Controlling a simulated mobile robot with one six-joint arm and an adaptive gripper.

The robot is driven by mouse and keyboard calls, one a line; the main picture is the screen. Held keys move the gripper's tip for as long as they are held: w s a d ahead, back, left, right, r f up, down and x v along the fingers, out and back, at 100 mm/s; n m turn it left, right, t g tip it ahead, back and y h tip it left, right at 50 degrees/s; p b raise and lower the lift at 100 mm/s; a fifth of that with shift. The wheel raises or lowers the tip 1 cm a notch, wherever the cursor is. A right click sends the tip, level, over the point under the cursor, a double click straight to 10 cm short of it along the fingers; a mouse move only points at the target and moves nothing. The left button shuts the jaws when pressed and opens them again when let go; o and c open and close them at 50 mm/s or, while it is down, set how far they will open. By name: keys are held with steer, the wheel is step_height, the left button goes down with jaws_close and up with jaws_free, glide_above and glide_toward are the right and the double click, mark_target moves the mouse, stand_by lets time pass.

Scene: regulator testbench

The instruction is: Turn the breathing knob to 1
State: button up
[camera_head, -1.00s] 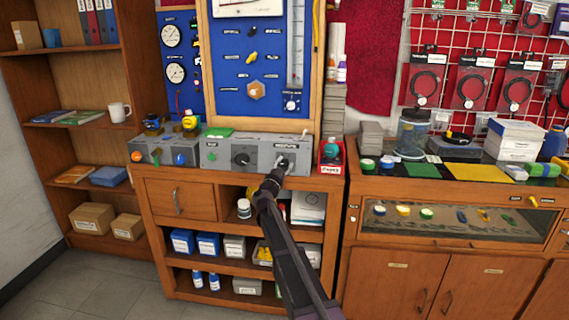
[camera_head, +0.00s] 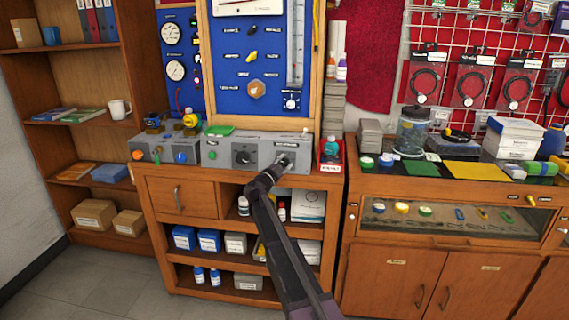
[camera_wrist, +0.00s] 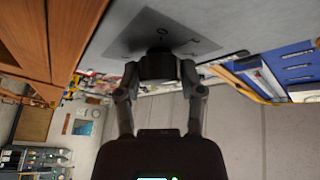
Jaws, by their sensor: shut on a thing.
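A grey control box (camera_head: 216,154) stands on the wooden bench and carries two dark knobs on its front. The left knob (camera_head: 243,157) is uncovered. My gripper (camera_head: 284,163) is at the right knob and mostly hides it in the head view. In the wrist view my gripper (camera_wrist: 158,80) is shut around a dark round knob (camera_wrist: 157,66) in front of a darker grey panel (camera_wrist: 175,30). The labels above the knobs are too small to read, and the knob's pointer and setting cannot be made out.
A second grey box with coloured knobs (camera_head: 150,148) stands to the left. A red box (camera_head: 331,166) stands close to the right. A blue gauge board (camera_head: 232,75) rises behind. Open shelves (camera_head: 215,215) with boxes and bottles lie below.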

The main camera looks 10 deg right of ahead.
steer(key=o, duration=1.2)
steer(key=shift+f+n+b, duration=0.1)
steer(key=shift+n+b, duration=0.2)
steer(key=shift+n, duration=0.1)
